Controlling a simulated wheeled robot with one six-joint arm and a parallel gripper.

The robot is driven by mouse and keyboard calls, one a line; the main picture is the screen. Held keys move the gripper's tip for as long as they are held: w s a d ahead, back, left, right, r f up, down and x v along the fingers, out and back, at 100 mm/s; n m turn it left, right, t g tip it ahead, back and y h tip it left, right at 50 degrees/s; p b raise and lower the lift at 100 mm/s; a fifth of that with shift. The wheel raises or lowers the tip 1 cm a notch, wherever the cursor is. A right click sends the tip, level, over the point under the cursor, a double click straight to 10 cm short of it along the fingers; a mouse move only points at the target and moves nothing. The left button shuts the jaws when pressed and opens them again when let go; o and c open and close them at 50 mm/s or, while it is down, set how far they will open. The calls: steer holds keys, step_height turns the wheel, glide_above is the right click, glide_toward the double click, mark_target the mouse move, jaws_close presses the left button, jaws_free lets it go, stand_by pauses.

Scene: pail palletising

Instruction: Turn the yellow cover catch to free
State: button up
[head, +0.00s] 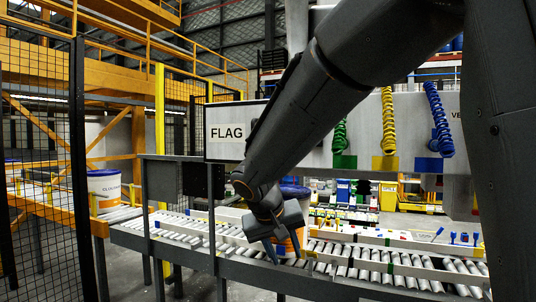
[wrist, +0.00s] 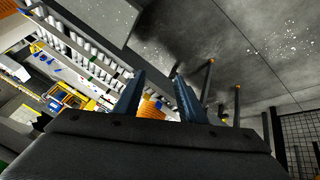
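My gripper (head: 287,257) points down over the near rail of the roller conveyor (head: 375,265), in front of a pail with a blue lid (head: 296,191) and an orange body. In the wrist view my gripper's two fingers (wrist: 157,92) stand apart with nothing held between them. An orange surface (wrist: 149,109) shows beyond them. A small yellow piece (head: 310,254) sits on the near rail just right of the fingertips; it may be the cover catch, but it is too small to tell its shape or which way it is turned.
Another pail (head: 104,189) stands on the conveyor at the left, beside a mesh fence (head: 42,150). Green, yellow (head: 388,122) and blue coiled hoses hang at the back. Small coloured parts lie along the conveyor's right side.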

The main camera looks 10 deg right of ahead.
steer(key=w+a+r+m+t+h, duration=0.1)
steer(key=w+r+t, duration=0.15)
steer(key=r, duration=0.55)
steer(key=w+a+r+m+t+h, duration=0.15)
steer(key=w+r, duration=0.25)
steer(key=r, duration=0.5)
steer(key=w+a+r+m+t+h, duration=0.15)
steer(key=w+r, duration=0.25)
steer(key=r, duration=0.4)
steer(key=r+p+x, duration=0.1)
steer(key=p+x, duration=0.3)
steer(key=x, duration=0.3)
steer(key=shift+w+d, duration=0.15)
steer(key=shift+d, duration=0.05)
steer(key=shift+c, duration=0.3)
jaws_close()
steer(key=shift+f, duration=0.1)
